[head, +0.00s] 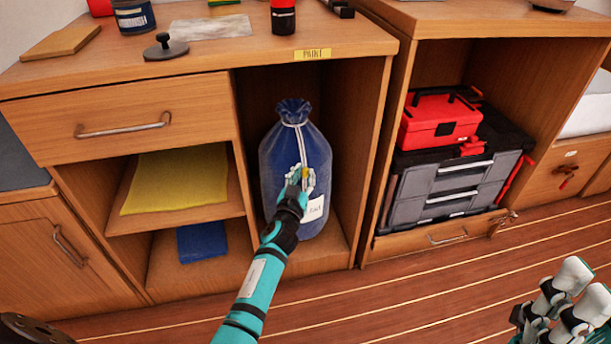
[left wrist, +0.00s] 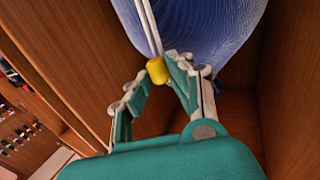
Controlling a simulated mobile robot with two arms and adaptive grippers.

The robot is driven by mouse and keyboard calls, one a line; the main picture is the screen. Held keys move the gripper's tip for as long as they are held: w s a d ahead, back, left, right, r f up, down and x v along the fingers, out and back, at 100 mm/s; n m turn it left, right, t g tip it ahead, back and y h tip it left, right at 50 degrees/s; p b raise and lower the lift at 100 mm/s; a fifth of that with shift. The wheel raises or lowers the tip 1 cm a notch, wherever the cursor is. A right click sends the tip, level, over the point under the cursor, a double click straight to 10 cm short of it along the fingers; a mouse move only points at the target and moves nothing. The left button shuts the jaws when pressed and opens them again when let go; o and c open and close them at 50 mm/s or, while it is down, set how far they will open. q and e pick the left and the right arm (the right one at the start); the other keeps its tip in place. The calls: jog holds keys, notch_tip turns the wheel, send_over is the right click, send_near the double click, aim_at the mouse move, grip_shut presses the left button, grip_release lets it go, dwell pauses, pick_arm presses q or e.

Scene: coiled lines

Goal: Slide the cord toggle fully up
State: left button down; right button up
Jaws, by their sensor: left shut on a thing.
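The cord toggle is a small yellow cylinder (left wrist: 157,69), also showing as a yellow speck in the head view (head: 305,174). It sits on the pale cord (left wrist: 147,28) that runs down the front of the blue bag (head: 281,158). The cord reaches up to the bag's gathered neck (head: 293,113); the toggle is well below it. My left gripper (head: 302,180) is shut on the toggle, its fingertips at either side of it, and hides part of the bag. My right gripper (head: 577,292) is at the bottom right, its fingers apart, away from the bag.
The bag stands in an open bay between the shelf side and a wooden divider (head: 359,150). A yellow cloth (head: 175,180) lies on the left shelf. A red box (head: 440,121) and grey toolbox (head: 455,188) fill the right bay. The counter edge overhangs the bag.

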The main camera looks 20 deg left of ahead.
pick_arm(q)
jog(key=c, duration=1.2)
grip_release()
jog(key=shift+o, duration=0.2)
jog(key=shift+s+f, duration=0.1)
jog(key=shift+s, duration=0.3)
jog(key=s+d, duration=0.1)
jog(key=s, duration=1)
jog(key=shift+d, duration=0.2)
